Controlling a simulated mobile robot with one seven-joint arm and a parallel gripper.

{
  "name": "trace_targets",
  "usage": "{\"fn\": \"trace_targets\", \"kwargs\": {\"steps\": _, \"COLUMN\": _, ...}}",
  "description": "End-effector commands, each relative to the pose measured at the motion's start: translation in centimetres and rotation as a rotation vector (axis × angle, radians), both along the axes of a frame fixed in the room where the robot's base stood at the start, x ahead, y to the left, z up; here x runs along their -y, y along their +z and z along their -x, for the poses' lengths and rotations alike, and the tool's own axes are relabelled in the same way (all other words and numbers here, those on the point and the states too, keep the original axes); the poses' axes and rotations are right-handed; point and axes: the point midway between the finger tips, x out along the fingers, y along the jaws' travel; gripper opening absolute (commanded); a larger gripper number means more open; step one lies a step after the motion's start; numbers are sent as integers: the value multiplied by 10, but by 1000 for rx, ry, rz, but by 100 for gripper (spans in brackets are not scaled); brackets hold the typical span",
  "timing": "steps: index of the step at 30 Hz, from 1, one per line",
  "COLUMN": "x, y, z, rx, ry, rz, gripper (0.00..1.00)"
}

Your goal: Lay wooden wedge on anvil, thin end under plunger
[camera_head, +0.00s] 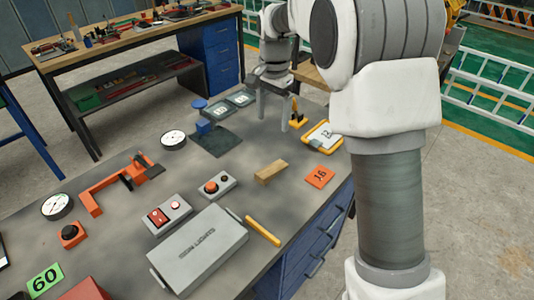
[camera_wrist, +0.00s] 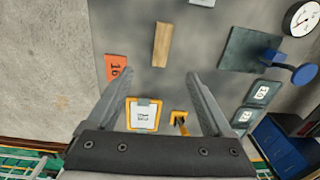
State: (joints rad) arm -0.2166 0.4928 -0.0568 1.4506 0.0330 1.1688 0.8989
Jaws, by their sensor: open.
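The wooden wedge (camera_head: 270,171) lies on the grey bench top, right of centre in the head view. In the wrist view the wedge (camera_wrist: 161,44) lies ahead of the fingertips, lengthwise away from them. I cannot tell which end is thin. My gripper (camera_head: 272,116) is open and empty above the bench, behind the wedge; its two fingers (camera_wrist: 160,77) show apart in the wrist view. A dark square plate (camera_head: 218,141) with a blue block (camera_head: 204,127) and blue disc (camera_head: 199,103) may be the anvil stand. No plunger can be made out.
An orange "16" card (camera_head: 319,176), a yellow-framed tag (camera_head: 323,136) and a small yellow tool (camera_head: 296,112) lie near the wedge. Control boxes (camera_head: 168,215), a grey case (camera_head: 199,249) and an orange C-shaped frame (camera_head: 120,182) occupy the front. Bench between wedge and plate is clear.

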Motion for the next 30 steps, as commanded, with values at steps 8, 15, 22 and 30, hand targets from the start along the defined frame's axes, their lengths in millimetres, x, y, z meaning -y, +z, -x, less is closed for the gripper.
{"fn": "trace_targets", "kwargs": {"steps": 8, "x": -10, "y": -34, "z": -14, "rx": -33, "ry": -48, "rz": 8, "gripper": 85}}
{"fn": "trace_targets", "kwargs": {"steps": 15, "x": -10, "y": -83, "z": -13, "rx": -35, "ry": -48, "rz": 9, "gripper": 85}}
{"fn": "trace_targets", "kwargs": {"steps": 22, "x": -10, "y": -128, "z": -13, "rx": -33, "ry": -47, "rz": 8, "gripper": 85}}
{"fn": "trace_targets", "kwargs": {"steps": 30, "x": -10, "y": -150, "z": -13, "rx": -30, "ry": -47, "rz": 8, "gripper": 85}}
